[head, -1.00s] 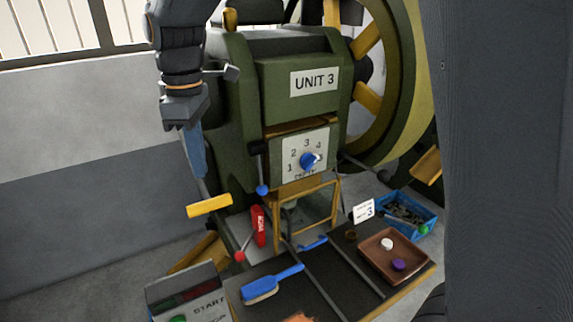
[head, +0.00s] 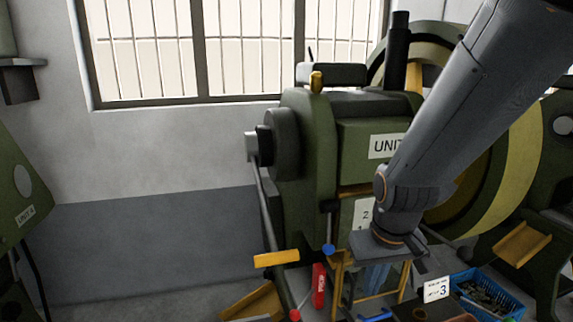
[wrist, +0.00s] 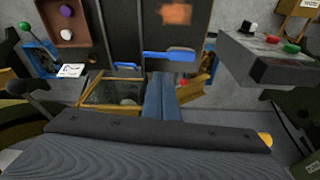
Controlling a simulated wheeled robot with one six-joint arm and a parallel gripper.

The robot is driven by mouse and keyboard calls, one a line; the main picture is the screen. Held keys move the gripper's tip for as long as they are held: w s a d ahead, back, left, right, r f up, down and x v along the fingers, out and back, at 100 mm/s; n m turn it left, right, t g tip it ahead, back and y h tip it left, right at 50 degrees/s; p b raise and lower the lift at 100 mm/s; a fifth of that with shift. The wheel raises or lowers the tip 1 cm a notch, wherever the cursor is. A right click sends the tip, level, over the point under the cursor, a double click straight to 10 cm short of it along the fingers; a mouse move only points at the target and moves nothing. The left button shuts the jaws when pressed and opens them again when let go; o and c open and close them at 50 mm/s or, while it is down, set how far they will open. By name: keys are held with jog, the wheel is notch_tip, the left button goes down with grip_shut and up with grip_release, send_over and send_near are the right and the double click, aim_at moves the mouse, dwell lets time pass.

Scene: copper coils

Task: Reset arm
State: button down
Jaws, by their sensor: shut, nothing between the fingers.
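My gripper (head: 374,278) hangs in front of the green UNIT 3 machine (head: 300,180), pointing down, below my grey arm. In the wrist view the blue fingers of my gripper (wrist: 160,82) are together, with nothing seen between them. They are over the dark worktop, near the blue brush (wrist: 170,56) in the picture; I cannot tell the height between them. My arm covers part of the UNIT 3 label and the dial plate.
A yellow frame (wrist: 110,90) stands close beside the fingers. A blue bin of parts (head: 488,292) and a number 3 card (head: 436,289) are at right. A brown tray (wrist: 72,35) and a button box (wrist: 265,50) flank the worktop. Open floor is at left.

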notch_tip(320, 180, down, 14)
jog(key=d+m+g+b, duration=0.1)
jog(key=b, duration=1)
jog(key=shift+s+d+b, duration=0.3)
jog(key=shift+s, duration=0.15)
